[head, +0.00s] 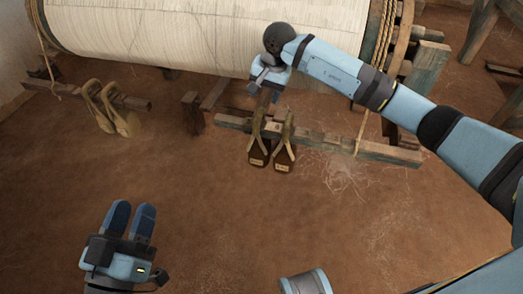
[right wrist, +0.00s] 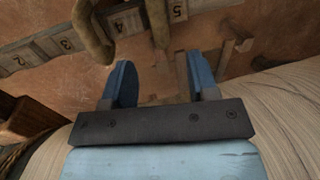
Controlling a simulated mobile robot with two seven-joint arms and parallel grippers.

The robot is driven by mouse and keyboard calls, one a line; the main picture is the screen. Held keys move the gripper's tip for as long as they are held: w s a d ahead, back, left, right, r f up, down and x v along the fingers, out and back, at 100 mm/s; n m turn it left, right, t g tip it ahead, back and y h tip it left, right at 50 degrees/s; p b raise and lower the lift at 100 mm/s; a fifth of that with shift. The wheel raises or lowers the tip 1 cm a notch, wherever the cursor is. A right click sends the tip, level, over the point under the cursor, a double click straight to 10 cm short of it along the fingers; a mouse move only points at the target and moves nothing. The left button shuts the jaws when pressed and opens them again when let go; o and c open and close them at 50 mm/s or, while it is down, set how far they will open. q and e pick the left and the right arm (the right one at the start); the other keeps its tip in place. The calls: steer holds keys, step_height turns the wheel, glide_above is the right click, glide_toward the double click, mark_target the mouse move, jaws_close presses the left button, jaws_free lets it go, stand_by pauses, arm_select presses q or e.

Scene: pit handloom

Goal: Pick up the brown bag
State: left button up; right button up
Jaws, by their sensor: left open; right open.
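Two dark brown bags hang side by side by tan straps from a low wooden beam (head: 340,146) in the head view, the left bag (head: 258,159) and the right bag (head: 283,160). Each carries a small pale label. My right gripper (head: 268,92) is just above the beam and the straps, below the cloth roll; its fingers are partly hidden. In the right wrist view it is open (right wrist: 154,82) with nothing between the fingers, and a tan strap (right wrist: 93,32) hangs over the numbered beam beyond. My left gripper (head: 131,208) is open and empty over the floor, away from the bags.
A large roll of pale cloth or warp (head: 190,35) fills the top, close to my right arm. Two tan looped pieces (head: 118,112) hang from another beam at left. Wooden loom frame parts (head: 425,60) stand at right. The brown floor (head: 215,225) in front is clear.

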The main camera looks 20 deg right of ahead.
mark_target(260, 110)
steer(key=f, duration=0.4)
steer(key=shift+w+a+b, duration=0.25)
steer(key=shift+a+b, duration=0.05)
steer(key=shift+b, duration=0.1)
steer(key=f, duration=0.1)
steer(key=f+b, duration=0.1)
steer(key=f, duration=0.1)
steer(key=w+f+b, duration=0.1)
steer(key=shift+a+f, duration=0.3)
steer(key=shift+f, duration=0.1)
arm_select(q)
steer(key=shift+g, duration=0.9)
steer(key=f, duration=0.4)
steer(key=shift+w+d+f, duration=0.1)
steer(key=shift+w+d, duration=0.05)
steer(key=shift+d, duration=0.1)
arm_select(e)
steer(key=shift+c, duration=0.5)
steer(key=shift+r, duration=0.1)
jaws_close()
